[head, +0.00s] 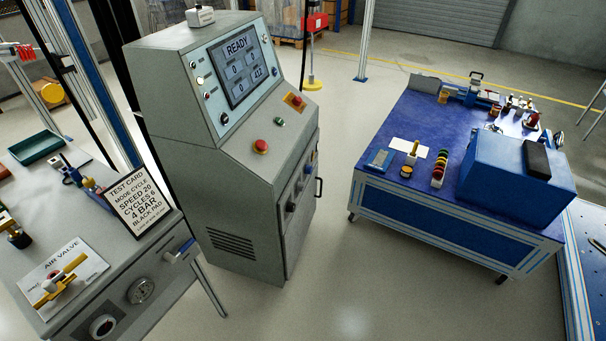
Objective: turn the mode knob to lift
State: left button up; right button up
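The grey control console (165,95) stands left of centre, with a screen (243,66) reading READY. Several small round controls sit left of the screen, the lowest a dark one (224,118). The console's right-hand face carries several knobs, including a dark one (291,207) and a blue one (308,169). The labels are too small to read, so I cannot tell which is the mode knob or where it points. A test card (138,202) on the left bench reads MODE CYCLE, SPEED 20, CYCLES 6, 4 BAR, BLACK PAD. Neither of my grippers is in view.
A red mushroom button (261,146) sits on the console's sloped ledge. The left bench (75,320) holds a yellow-handled air valve (60,280) and a green tray (36,147). A blue workbench (420,112) with parts stands right. Open floor (345,270) lies between console and workbench.

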aim_at(290, 206)
jog(key=z, duration=0.4)
jog(key=k, duration=0.5)
jog(key=z, duration=1)
jog(key=k, duration=0.85)
jog(key=z, duration=0.9)
jog(key=i, duration=1.95)
jog(key=u, duration=0.35)
jog(key=i, duration=1.45)
jog(key=u, duration=1.85)
jog(key=i, duration=0.85)
jog(key=u, duration=0.85)
